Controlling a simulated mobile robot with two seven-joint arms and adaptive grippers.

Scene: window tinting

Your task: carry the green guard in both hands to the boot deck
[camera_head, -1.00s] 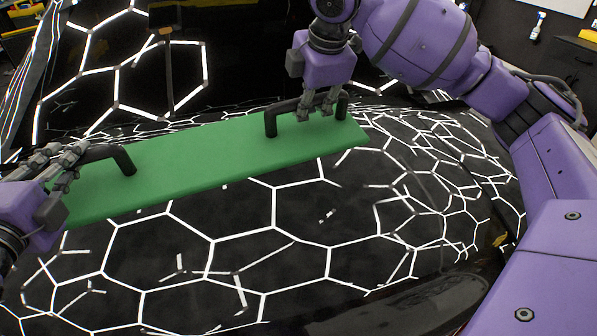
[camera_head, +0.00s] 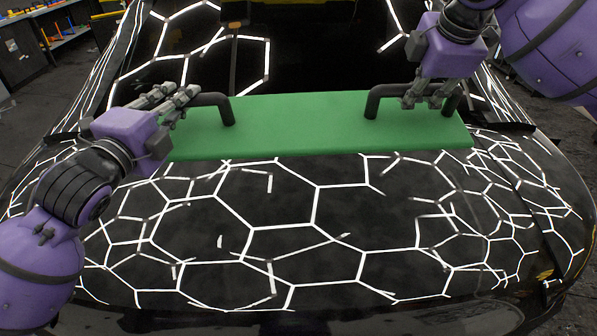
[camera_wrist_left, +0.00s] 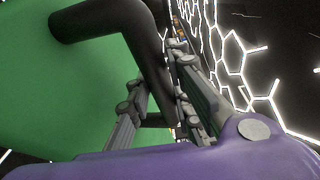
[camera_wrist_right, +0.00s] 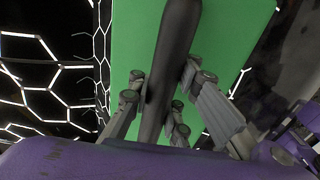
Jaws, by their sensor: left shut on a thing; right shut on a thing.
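The green guard (camera_head: 300,125) is a long flat board with two black bar handles, lying roughly level across the head view above the car's dark rear panel. My left gripper (camera_head: 180,97) is shut on the left handle (camera_head: 226,108). My right gripper (camera_head: 425,98) is shut on the right handle (camera_head: 373,102). In the left wrist view the fingers (camera_wrist_left: 160,105) close around the left handle (camera_wrist_left: 146,50). In the right wrist view the fingers (camera_wrist_right: 155,100) straddle the right handle (camera_wrist_right: 178,40). I cannot tell whether the board touches the car beneath it.
The glossy black car surface (camera_head: 300,215) reflects bright hexagonal lights and spreads in front of the guard. Dark glass (camera_head: 320,50) rises behind it. A workbench with coloured items (camera_head: 65,35) stands at the far left. Grey floor shows on both sides of the car.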

